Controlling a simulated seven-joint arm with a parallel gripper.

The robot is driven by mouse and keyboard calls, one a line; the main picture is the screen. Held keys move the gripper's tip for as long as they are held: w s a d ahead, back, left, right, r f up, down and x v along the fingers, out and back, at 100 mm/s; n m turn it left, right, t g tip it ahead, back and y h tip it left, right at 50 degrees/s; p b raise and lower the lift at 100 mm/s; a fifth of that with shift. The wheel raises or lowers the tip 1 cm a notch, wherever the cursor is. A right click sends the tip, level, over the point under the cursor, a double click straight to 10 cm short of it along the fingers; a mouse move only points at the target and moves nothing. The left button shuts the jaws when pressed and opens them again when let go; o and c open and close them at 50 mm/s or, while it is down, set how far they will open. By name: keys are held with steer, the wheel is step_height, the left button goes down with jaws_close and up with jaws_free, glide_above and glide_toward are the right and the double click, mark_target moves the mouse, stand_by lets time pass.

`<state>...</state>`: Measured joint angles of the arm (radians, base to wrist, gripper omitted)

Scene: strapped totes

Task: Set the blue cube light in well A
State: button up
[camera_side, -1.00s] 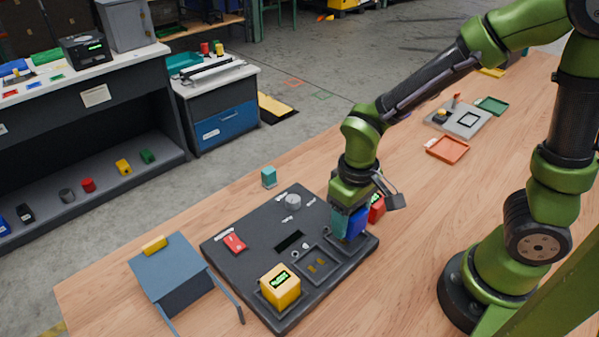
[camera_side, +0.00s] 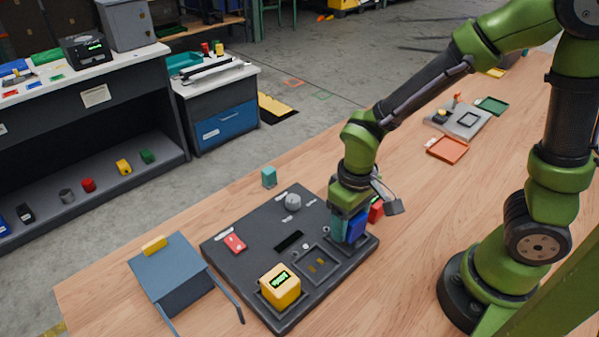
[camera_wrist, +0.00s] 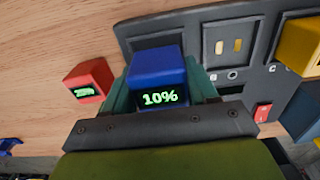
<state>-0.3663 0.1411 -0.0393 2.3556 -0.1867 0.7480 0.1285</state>
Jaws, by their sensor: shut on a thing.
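The blue cube light (camera_side: 357,226) is between the teal fingers of my gripper (camera_side: 346,230), which is shut on it. In the wrist view the blue cube (camera_wrist: 156,70) looks upright and its display reads 10%. It is over the right end of the dark panel (camera_side: 262,221), low and close to its surface. The well under it is hidden, so I cannot tell whether its base touches or is inside. The middle well (camera_side: 318,264) is empty, with gold contacts. A yellow cube (camera_side: 282,284) sits in the well at the panel's near end.
A red cube light (camera_side: 376,211) stands on the table just beyond the panel, close to my gripper. A teal block (camera_side: 269,177) stands behind the panel. The panel carries a red switch (camera_side: 234,243) and a grey knob (camera_side: 293,202). A blue-grey box (camera_side: 172,275) stands left.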

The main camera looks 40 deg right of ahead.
steer(key=shift+f, duration=0.3)
stand_by(0.4)
steer(key=shift+f, duration=0.65)
steer(key=o, duration=1.3)
steer(key=shift+o, duration=0.4)
steer(key=shift+o, duration=0.8)
steer(key=shift+r, duration=0.1)
